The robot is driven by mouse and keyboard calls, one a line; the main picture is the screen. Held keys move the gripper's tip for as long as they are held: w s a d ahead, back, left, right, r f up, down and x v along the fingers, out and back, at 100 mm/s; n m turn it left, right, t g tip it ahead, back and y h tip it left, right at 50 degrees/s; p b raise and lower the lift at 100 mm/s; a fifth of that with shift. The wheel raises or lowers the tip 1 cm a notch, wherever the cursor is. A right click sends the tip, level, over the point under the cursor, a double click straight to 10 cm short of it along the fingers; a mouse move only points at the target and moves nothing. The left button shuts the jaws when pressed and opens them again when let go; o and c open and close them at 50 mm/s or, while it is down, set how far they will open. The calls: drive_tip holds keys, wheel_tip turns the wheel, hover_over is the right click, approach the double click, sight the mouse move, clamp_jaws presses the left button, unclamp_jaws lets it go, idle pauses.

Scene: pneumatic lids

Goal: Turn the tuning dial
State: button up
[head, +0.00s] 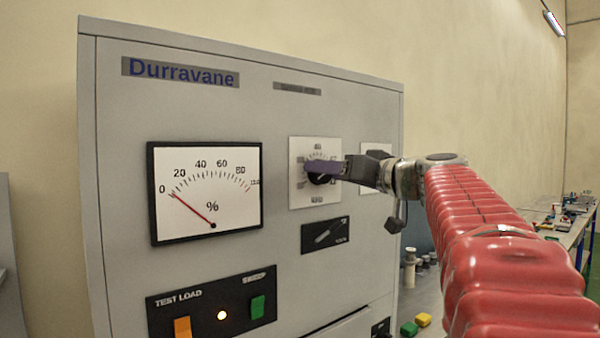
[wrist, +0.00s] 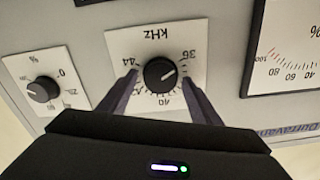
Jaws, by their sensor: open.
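The tuning dial, a black round knob (wrist: 160,74) on a white square kHz scale plate (wrist: 193,34), shows upside down in the wrist view. Its pale pointer line aims to the right, near the 36 side. My gripper (wrist: 158,82) is open, with one dark finger on each side of the knob. Gaps show between the fingers and the knob, and I see no contact. In the head view my gripper (head: 325,167) is at the dial's plate (head: 329,147), and a purple-looking finger partly hides the knob (head: 318,180).
A second small knob (wrist: 42,89) on its own white plate sits beside the dial. The percent meter (head: 206,190) has its red needle near 0. Below are an orange switch (head: 182,327), a glowing lamp (head: 222,315) and a green switch (head: 257,307). A bench (head: 575,225) stands far right.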

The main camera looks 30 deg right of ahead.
drive_tip(key=shift+c, duration=0.2)
drive_tip(key=c, duration=0.9)
drive_tip(key=shift+d, duration=0.1)
drive_tip(key=shift+c, duration=0.5)
drive_tip(key=shift+m, duration=0.4)
drive_tip(key=shift+d+f+m, duration=0.1)
drive_tip(key=shift+f+m, duration=0.1)
drive_tip(key=shift+m, duration=3.05)
drive_tip(key=shift+d+f+m, duration=0.1)
drive_tip(key=shift+f+m, duration=0.05)
drive_tip(key=shift+m, duration=3.1)
